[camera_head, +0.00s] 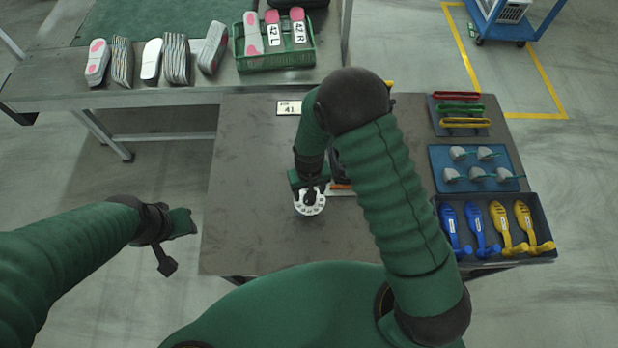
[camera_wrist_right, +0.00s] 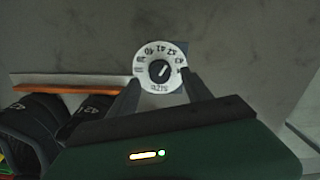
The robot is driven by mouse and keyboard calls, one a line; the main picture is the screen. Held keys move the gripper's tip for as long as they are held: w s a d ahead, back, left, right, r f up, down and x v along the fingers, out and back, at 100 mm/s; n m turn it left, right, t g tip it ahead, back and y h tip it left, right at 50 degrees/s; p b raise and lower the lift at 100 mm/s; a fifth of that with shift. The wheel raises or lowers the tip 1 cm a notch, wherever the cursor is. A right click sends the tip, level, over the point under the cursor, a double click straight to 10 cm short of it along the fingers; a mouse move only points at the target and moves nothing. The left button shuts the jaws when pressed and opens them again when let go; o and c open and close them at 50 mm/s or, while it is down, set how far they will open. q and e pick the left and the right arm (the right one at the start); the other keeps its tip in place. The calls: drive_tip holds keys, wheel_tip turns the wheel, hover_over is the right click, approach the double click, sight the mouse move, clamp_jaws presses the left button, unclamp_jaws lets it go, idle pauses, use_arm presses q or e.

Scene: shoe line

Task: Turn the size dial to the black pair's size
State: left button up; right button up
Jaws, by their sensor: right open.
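The size dial (camera_head: 311,207) is a white disc on the grey table; it also shows in the right wrist view (camera_wrist_right: 146,82). Its black knob (camera_wrist_right: 158,71) has a white mark pointing up and right, roughly toward 42. My right gripper (camera_head: 309,190) is over the dial, its open fingers on either side of the knob; I cannot tell whether they touch it. The black shoes (camera_wrist_right: 60,118) lie at the lower left of the wrist view, with a small label resembling 42; my arm mostly hides them in the head view. My left gripper (camera_head: 176,241) is open and empty, left of the table.
A small sign (camera_head: 289,108) reading 41 lies at the table's back. Trays of handles (camera_head: 437,126), grey parts (camera_head: 437,160) and blue and yellow shoe trees (camera_head: 545,226) fill the right side. A green crate (camera_head: 277,62) stands on the rear bench. The table's left is clear.

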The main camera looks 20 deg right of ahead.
wheel_tip(320, 180, up, 14)
drive_tip(key=shift+f, duration=0.15)
drive_tip(key=s+d+r+t, duration=0.2)
drive_tip(key=s+d+r, duration=0.3)
drive_tip(key=s, duration=0.4)
drive_tip(key=shift+d+r+t, duration=0.3)
drive_tip(key=shift+d+r, duration=0.05)
drive_tip(key=shift+d, duration=0.55)
drive_tip(key=shift+s, duration=0.25)
drive_tip(key=shift+w+d, duration=0.15)
